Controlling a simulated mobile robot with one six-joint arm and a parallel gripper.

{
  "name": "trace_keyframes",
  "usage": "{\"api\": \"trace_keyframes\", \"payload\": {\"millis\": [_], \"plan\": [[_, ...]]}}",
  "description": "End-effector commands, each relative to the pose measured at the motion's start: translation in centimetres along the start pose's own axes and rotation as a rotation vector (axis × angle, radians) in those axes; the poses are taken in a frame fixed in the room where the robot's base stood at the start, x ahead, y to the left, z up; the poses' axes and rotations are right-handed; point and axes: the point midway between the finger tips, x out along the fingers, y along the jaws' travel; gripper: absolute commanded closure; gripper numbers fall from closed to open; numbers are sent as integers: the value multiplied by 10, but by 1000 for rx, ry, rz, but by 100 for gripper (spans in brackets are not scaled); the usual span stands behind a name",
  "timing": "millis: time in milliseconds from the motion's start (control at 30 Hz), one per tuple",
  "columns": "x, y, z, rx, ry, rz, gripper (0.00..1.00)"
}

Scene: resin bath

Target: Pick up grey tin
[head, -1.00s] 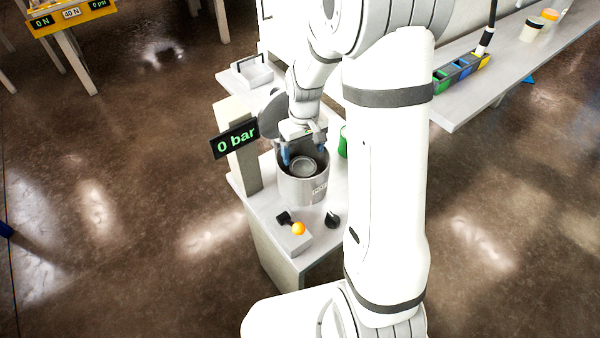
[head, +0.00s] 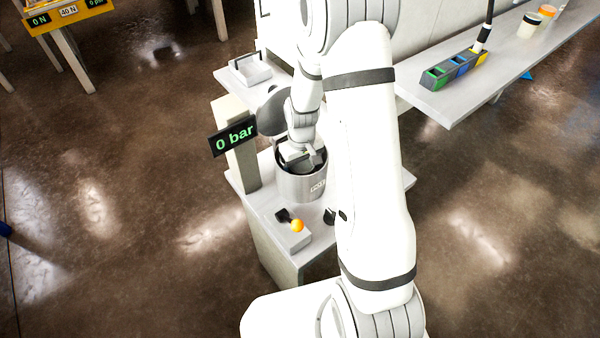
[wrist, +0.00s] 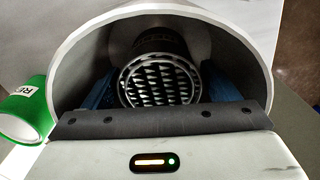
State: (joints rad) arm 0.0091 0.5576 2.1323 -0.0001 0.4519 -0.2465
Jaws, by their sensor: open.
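A metal pot (head: 303,186) with a partly readable label stands on the small bench, its mouth facing up. In the wrist view I look into this pot (wrist: 85,35). Inside it sits a round grey tin (wrist: 160,80) with a pale rim and a dark-and-light grid pattern on its top. My gripper (wrist: 160,88) is open, reaching into the pot, with one blue finger on each side of the tin. Whether the fingers touch it I cannot tell. In the head view my gripper (head: 302,158) is at the pot's mouth and hides the tin.
A round lid (head: 272,110) stands raised behind the pot, beside a "0 bar" display (head: 234,138).

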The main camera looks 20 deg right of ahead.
Motion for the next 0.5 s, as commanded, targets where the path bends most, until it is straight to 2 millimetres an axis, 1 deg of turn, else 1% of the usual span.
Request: {"api": "trace_keyframes", "payload": {"millis": [33,67,433,500], "plan": [[0,0,0,0,0,0,22],[0,0,0,0,0,0,24],[0,0,0,1,0,0,54],[-1,1,0,1,1,0,55]]}}
